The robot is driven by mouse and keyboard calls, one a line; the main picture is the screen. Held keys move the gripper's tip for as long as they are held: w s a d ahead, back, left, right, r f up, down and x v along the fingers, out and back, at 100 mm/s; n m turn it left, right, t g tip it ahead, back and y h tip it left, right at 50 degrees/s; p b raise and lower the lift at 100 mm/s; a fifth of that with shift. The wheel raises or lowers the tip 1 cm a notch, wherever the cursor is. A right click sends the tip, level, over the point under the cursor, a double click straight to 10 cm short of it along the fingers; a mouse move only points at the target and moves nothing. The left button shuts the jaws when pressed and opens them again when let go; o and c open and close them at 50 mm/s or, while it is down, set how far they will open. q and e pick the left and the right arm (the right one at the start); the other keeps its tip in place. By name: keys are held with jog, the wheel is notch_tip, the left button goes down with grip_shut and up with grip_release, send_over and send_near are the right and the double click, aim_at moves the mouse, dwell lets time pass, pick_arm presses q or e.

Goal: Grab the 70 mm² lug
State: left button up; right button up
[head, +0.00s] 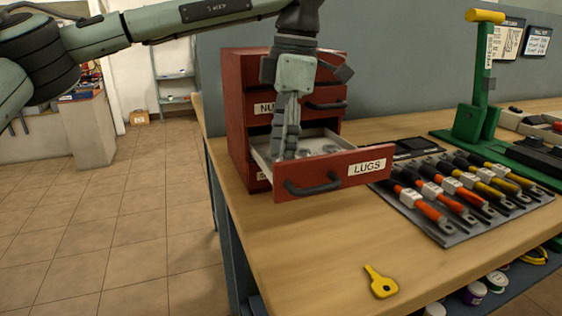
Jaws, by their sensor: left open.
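The drawer marked LUGS (330,184) is pulled out of the red cabinet (237,110) on the wooden bench. Small grey lugs (326,149) lie inside it, partly hidden by the drawer front and my gripper. They are too small to tell which is the 70 mm² one. My left gripper (283,150) points down into the left part of the open drawer, with its fingertips low inside it. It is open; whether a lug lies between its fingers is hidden. My right gripper is not in view.
Cables with orange, black and yellow sleeves (462,193) lie on a grey mat right of the drawer. A green press with a yellow handle (485,17) stands behind them. A yellow key-shaped tag (381,283) lies near the front edge. The bench between is clear.

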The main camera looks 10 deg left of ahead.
pick_arm(q)
grip_shut()
dwell(0.4)
